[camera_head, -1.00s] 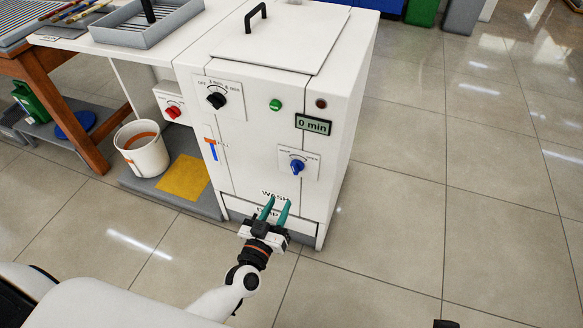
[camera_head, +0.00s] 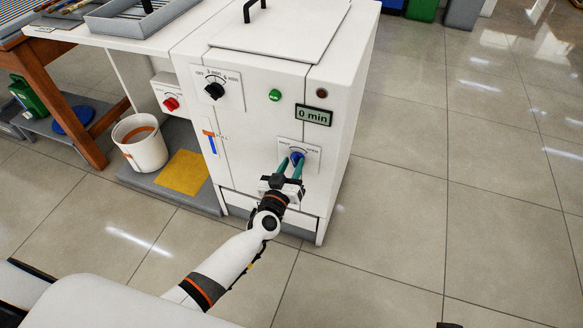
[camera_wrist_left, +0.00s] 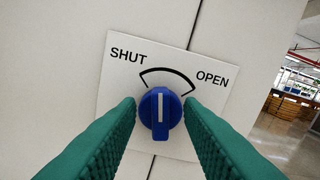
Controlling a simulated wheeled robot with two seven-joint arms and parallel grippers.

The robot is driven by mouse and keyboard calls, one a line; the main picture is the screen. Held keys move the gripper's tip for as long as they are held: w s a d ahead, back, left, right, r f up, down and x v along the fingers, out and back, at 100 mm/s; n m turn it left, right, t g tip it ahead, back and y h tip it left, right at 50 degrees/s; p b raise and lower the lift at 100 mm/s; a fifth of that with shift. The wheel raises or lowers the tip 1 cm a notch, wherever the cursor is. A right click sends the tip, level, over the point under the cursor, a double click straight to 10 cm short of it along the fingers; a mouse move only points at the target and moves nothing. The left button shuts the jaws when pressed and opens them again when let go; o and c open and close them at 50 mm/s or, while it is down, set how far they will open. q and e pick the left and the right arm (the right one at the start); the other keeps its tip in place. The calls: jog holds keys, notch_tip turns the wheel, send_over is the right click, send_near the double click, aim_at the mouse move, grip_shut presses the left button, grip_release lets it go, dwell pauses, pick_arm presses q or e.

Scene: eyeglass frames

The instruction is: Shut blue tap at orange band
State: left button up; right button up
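The blue tap (camera_head: 297,158) is a knob on a white plate at the machine's lower right front. In the left wrist view the knob (camera_wrist_left: 161,115) has a white line pointing up between the printed words SHUT and OPEN. My left gripper (camera_head: 291,160) has its green fingers on either side of the knob. In the wrist view they look parted, with narrow gaps beside it. A slim gauge (camera_head: 212,144) on the machine's left front shows a blue column with an orange band (camera_head: 208,133) near its top. A white bucket (camera_head: 146,153) also carries an orange band.
The white machine (camera_head: 252,178) has a black dial (camera_head: 214,91), a green button (camera_head: 275,95) and a "0 min" display (camera_head: 313,115). A red knob (camera_head: 170,104) sits left of it. A yellow cloth (camera_head: 183,172) lies beside the bucket. The floor at right is clear.

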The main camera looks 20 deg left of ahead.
pick_arm(q)
jog(key=shift+c, duration=0.2)
grip_shut()
jog(key=shift+n, duration=0.3)
jog(key=n, duration=0.3)
jog(key=shift+a, duration=0.1)
jog(key=shift+f+n, duration=0.1)
jog(key=shift+n, duration=0.8)
jog(key=shift+a+n, duration=0.1)
jog(key=shift+n, duration=0.2)
pick_arm(e)
jog(key=shift+w+a+r+t, duration=0.15)
jog(key=shift+w+t, duration=0.25)
jog(key=shift+w, duration=0.35)
